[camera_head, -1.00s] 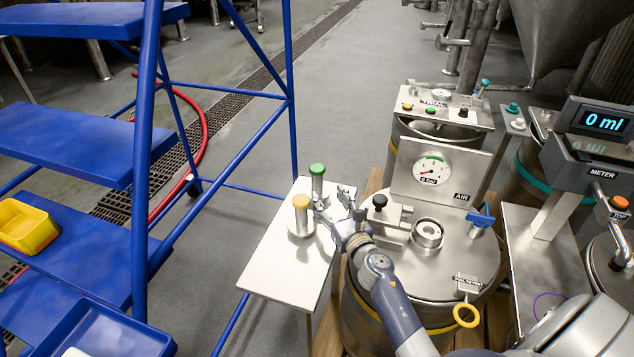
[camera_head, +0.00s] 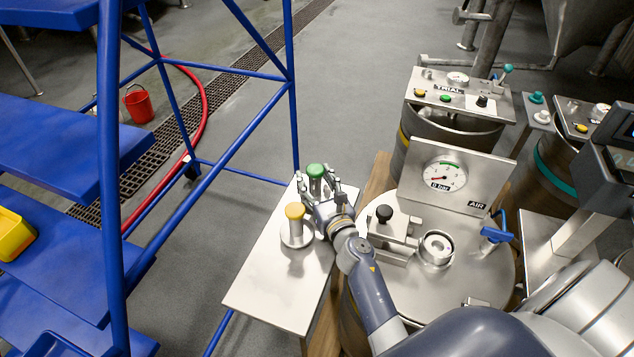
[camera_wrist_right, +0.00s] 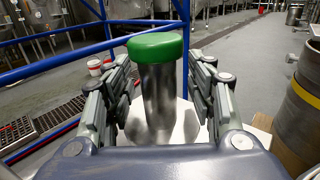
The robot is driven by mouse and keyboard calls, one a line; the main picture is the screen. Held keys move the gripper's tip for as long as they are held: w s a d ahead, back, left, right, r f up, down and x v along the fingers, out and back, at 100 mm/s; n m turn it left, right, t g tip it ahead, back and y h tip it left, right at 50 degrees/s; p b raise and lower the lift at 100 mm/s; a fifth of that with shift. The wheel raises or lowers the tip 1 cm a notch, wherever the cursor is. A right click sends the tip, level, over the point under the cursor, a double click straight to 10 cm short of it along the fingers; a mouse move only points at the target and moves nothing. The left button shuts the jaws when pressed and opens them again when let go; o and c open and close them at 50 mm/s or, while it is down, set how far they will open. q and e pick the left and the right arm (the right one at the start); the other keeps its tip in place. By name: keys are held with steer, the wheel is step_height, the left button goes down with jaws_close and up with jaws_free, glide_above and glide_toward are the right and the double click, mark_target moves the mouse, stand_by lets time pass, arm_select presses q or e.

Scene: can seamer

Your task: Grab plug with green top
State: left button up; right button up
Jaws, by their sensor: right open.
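The plug with the green top (camera_head: 316,171) stands upright at the far end of a small metal side table (camera_head: 262,290). In the right wrist view the green-topped plug (camera_wrist_right: 156,47) has a steel cylinder body and stands between the fingers. My right gripper (camera_head: 318,190) is open, with one finger on each side of the plug; the wrist view shows gaps beside the body. My left gripper is not in view.
Blue steps (camera_head: 110,200) with a frame stand close on the left. A steel drum lid (camera_head: 455,270) with a black knob (camera_head: 384,213) and an air gauge panel (camera_head: 445,178) is right of the table. The near part of the table is clear.

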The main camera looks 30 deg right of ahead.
steer(key=shift+s+a+r, duration=0.15)
steer(key=c, duration=0.4)
jaws_close()
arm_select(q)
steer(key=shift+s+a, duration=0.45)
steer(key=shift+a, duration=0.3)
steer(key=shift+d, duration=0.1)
